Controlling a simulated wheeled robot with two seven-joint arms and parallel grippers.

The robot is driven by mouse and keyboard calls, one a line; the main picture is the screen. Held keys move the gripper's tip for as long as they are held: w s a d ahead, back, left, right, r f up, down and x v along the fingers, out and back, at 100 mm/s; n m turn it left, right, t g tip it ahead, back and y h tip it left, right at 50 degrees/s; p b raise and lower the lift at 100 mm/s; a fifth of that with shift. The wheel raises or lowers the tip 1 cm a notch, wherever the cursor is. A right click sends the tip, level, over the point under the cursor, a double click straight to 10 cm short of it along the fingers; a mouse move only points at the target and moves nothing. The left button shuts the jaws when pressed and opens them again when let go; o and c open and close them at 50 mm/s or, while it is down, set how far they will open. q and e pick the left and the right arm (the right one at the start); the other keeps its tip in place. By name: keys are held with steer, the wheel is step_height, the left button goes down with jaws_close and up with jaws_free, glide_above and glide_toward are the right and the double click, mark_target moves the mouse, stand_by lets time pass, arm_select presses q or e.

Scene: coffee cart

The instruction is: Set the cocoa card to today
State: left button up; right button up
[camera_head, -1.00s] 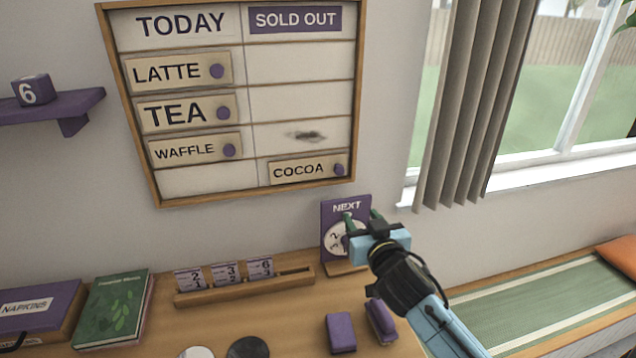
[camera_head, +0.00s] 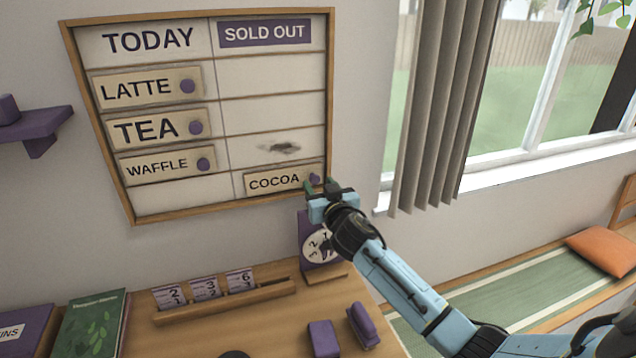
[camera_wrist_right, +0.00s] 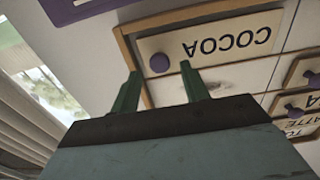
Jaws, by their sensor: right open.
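The cocoa card (camera_head: 275,182) is a cream plate with a round purple knob at its right end. It sits in the bottom row of the SOLD OUT column on the wall board (camera_head: 166,206). My right gripper (camera_head: 318,184) is open at the card's right end, by the knob. In the right wrist view the card (camera_wrist_right: 225,44) appears upside down, and its purple knob (camera_wrist_right: 160,63) shows beyond and between the two green fingertips (camera_wrist_right: 160,80). Contact with the knob cannot be told. The bottom cell of the TODAY column (camera_head: 180,201) is empty. My left gripper is out of view.
The latte (camera_head: 146,87), tea (camera_head: 155,130) and waffle (camera_head: 165,165) cards fill the TODAY rows above. A dark smudge (camera_head: 279,148) marks the cell above cocoa. Below stand a purple NEXT dial sign (camera_head: 310,228) and a wooden card rack (camera_head: 225,303). A curtain (camera_head: 445,110) hangs at right.

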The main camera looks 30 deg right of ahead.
steer(key=shift+x, duration=0.95)
steer(key=shift+c, duration=0.5)
jaws_close()
